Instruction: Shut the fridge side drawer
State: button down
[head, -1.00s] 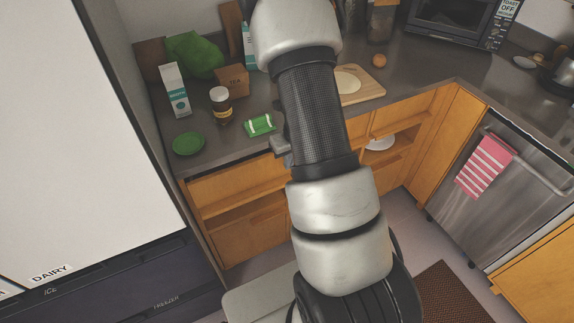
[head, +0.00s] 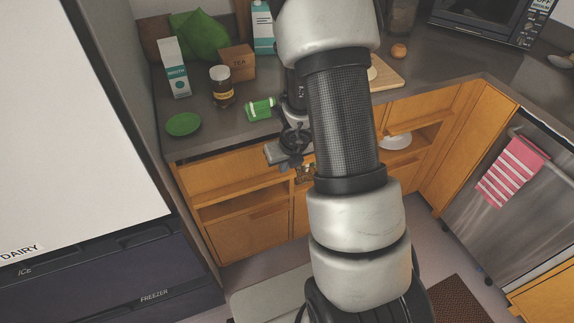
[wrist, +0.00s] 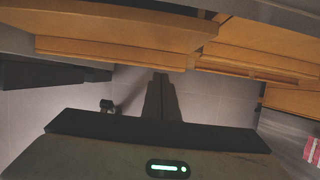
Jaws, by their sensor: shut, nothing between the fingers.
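The wooden drawer unit beside the fridge is under the counter in the head view, with a wooden ledge (head: 225,193) jutting out below its upper panel (head: 212,172). How far the drawer stands out is hard to tell. In the wrist view a long wooden edge (wrist: 120,52) crosses the upper left, beyond my fingers. My gripper (head: 285,156) is in front of this drawer unit, near its right end, just below the counter edge. In the wrist view my gripper (wrist: 160,80) is shut and empty, its tips close to the wooden edge; contact cannot be told.
The fridge (head: 75,120) stands at the left, with its freezer drawer (head: 150,280) below. The counter holds a green dish (head: 183,124), a jar (head: 221,88) and a green packet (head: 261,109). A white plate (head: 395,142) shows in the right cabinet. A dishwasher (head: 500,215) is at the right.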

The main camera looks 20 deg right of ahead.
jog(key=w+p, duration=0.1)
jog(key=w+f+p, duration=0.1)
jog(key=w, duration=0.1)
jog(key=shift+w+f, duration=0.15)
jog(key=shift+f, duration=0.05)
jog(key=shift+w+f+p, duration=0.25)
jog(key=shift+w+p, duration=0.15)
jog(key=shift+w, duration=0.3)
jog(key=shift+w+r+p, duration=0.15)
jog(key=shift+w+p, duration=0.1)
jog(key=shift+p, duration=0.05)
jog(key=w+p, duration=0.1)
jog(key=w, duration=0.2)
jog(key=shift+w, duration=0.2)
